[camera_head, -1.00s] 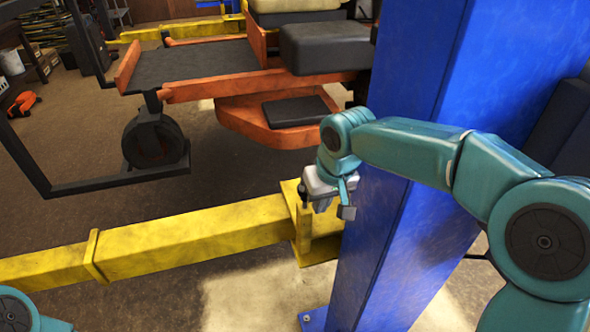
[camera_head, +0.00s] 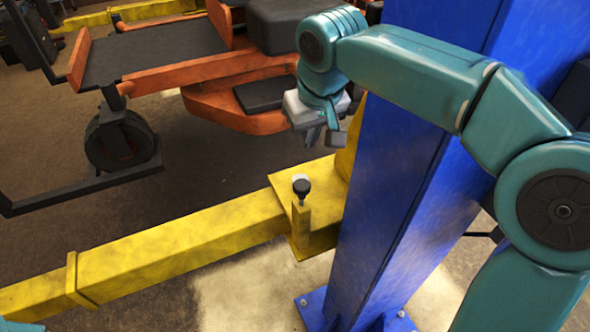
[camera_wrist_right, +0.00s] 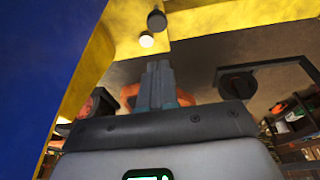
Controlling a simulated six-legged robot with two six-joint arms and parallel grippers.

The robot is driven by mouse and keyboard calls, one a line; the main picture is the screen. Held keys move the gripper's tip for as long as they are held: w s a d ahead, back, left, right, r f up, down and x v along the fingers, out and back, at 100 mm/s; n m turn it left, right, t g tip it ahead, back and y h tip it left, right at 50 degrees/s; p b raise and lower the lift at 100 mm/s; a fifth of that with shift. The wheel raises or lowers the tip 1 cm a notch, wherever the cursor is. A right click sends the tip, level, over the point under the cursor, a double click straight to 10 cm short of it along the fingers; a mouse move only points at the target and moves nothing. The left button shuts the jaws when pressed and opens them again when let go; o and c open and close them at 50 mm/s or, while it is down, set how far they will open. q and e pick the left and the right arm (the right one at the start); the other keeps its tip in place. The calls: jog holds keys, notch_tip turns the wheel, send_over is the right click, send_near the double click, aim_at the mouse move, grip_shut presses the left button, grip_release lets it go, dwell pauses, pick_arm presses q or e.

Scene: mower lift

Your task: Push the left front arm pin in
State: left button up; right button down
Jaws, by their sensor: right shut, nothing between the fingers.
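The left front arm pin (camera_head: 302,187) has a round black knob. It stands up above a yellow bracket at the inner end of the yellow lift arm (camera_head: 180,245), beside the blue post. My right gripper (camera_head: 322,138) is shut and empty. It hangs above and behind the pin in the head view, apart from it. In the right wrist view the dark knob (camera_wrist_right: 156,20) shows beyond the closed fingertips (camera_wrist_right: 158,68), with a small pale round piece (camera_wrist_right: 146,40) next to it. My left gripper is out of view.
The blue post (camera_head: 405,170) stands close to the right of the pin, below my right arm. An orange mower (camera_head: 205,90) with a black wheel (camera_head: 122,140) is behind the lift arm. Open floor lies between the mower and the lift arm.

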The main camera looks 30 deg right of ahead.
send_near(300, 183)
jog(key=x, duration=0.5)
jog(key=shift+w+f+p, duration=0.2)
jog(key=shift+w+p, duration=0.05)
jog(key=shift+p, duration=0.05)
jog(key=shift+s+f, duration=0.1)
jog(key=shift+f, duration=0.45)
